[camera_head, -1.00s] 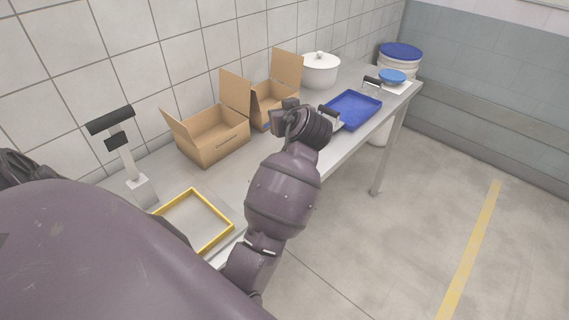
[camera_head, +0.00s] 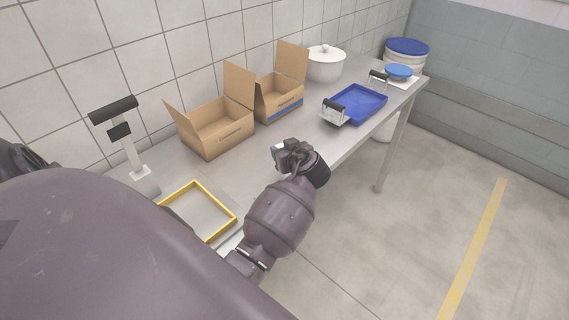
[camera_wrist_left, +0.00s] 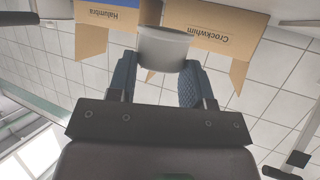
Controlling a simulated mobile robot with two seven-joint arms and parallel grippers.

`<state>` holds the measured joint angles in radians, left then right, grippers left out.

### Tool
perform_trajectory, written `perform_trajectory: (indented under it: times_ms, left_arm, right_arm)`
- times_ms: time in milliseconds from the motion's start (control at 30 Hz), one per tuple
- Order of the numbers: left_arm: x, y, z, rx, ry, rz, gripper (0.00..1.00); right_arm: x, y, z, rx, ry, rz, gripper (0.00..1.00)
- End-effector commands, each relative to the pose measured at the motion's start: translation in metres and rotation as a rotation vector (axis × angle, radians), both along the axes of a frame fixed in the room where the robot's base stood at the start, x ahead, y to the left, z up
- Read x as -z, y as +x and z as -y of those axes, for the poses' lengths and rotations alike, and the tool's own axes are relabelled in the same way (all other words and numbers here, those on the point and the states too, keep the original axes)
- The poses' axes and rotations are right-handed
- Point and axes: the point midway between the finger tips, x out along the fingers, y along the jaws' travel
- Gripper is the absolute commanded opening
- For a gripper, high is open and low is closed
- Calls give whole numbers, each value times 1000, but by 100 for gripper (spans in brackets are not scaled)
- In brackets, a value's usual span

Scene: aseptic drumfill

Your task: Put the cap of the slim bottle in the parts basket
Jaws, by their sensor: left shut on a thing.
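My left gripper (camera_head: 282,151) is above the table's front part, in front of the cardboard boxes in the head view. In the left wrist view its two blue fingers (camera_wrist_left: 158,82) are shut on a pale grey, round, cup-like piece, which looks like the cap (camera_wrist_left: 165,48). The cap is held clear of the table. No slim bottle can be made out. I cannot tell for sure which container is the parts basket; a blue tray (camera_head: 357,103) lies further along the table. My right gripper is not in view.
Two open cardboard boxes, one on the left (camera_head: 217,132) and one on the right (camera_head: 278,98), stand along the wall. A yellow frame (camera_head: 232,222), a scale-like post (camera_head: 128,145), a black-handled metal piece (camera_head: 334,117), a white pot (camera_head: 325,66) and a blue-lidded bucket (camera_head: 406,48) are around.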

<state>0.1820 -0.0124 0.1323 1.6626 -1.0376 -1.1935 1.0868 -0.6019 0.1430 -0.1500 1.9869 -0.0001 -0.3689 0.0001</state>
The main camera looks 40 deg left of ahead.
Motion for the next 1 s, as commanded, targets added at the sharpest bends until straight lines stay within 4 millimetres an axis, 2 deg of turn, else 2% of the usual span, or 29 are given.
perform_trajectory:
  times_ms: [167, 400, 500, 933, 967, 1000]
  left_arm:
    - [11, 0, 0, 1, 1, 0, 18]
    - [42, 0, 0, 2, 2, -2, 18]
    - [49, 0, 0, 3, 1, -1, 18]
    - [53, 0, 0, 2, 1, 1, 18]
    - [53, 0, 0, 2, 1, 1, 51]
    - [52, 0, 0, 2, 1, 1, 57]
  right_arm:
    - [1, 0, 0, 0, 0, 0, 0]
    - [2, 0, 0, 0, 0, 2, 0]
    - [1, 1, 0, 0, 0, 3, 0]
    - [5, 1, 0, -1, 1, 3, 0]
    - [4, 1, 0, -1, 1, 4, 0]
    - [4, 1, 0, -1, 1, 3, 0]
